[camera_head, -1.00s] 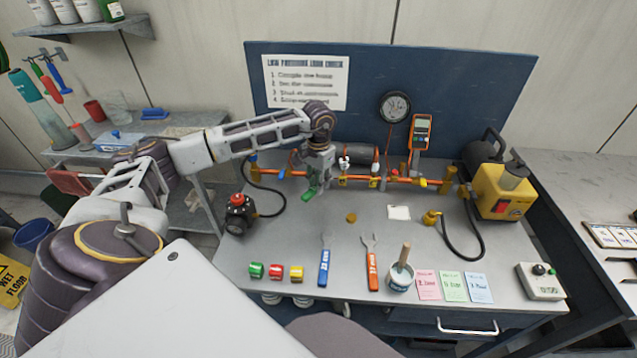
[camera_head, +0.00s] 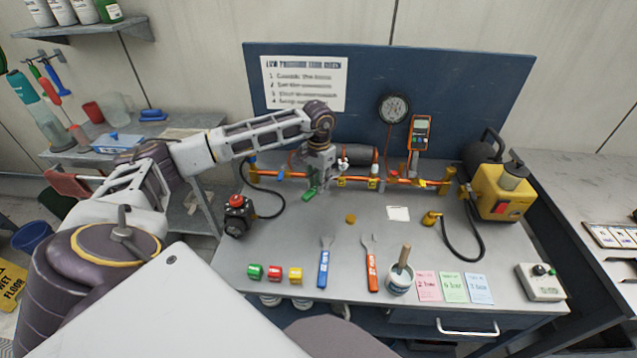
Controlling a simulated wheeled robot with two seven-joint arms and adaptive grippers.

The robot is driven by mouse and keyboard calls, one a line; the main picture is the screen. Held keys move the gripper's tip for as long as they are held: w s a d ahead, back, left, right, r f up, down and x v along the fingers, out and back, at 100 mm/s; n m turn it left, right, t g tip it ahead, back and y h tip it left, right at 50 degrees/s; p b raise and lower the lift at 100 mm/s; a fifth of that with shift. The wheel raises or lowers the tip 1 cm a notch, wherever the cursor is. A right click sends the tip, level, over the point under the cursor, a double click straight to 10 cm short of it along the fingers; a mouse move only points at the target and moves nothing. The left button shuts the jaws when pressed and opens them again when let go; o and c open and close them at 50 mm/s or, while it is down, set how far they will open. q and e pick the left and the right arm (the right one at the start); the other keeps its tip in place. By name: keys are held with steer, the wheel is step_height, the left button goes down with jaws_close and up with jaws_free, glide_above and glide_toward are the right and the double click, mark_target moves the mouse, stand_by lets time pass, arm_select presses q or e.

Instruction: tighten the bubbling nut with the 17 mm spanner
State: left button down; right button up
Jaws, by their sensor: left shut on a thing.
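A copper pipe run (camera_head: 405,182) with several fittings and coloured valves lies along the back of the bench, in front of a blue board. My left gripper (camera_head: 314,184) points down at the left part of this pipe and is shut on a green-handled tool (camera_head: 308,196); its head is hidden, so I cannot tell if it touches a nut. A blue-handled spanner (camera_head: 324,265) and an orange-handled spanner (camera_head: 371,266) lie at the front of the bench; their size marks are too small to read. No bubbles can be made out on any nut. My right gripper is out of view.
A pot with a brush (camera_head: 400,278), coloured cards (camera_head: 454,287) and green, red and yellow rolls (camera_head: 275,273) line the front. A yellow pump (camera_head: 502,196) stands right, a red-topped device (camera_head: 237,216) left. The bench middle is mostly clear.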

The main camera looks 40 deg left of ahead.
arm_select(q)
steer(key=shift+w, duration=0.6)
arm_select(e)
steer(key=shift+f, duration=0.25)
arm_select(q)
steer(key=shift+b, duration=0.3)
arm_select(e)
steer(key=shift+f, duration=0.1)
arm_select(q)
steer(key=shift+w+b, duration=0.3)
steer(key=shift+w, duration=0.8)
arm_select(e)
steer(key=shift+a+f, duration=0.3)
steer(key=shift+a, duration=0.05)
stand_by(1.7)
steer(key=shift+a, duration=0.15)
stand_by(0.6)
arm_select(q)
steer(key=shift+a, duration=0.1)
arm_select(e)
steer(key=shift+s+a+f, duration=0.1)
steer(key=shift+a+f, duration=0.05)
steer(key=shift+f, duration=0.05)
arm_select(q)
steer(key=shift+a+m+b, duration=0.3)
steer(key=shift+m+b, duration=0.05)
steer(key=shift+m, duration=0.15)
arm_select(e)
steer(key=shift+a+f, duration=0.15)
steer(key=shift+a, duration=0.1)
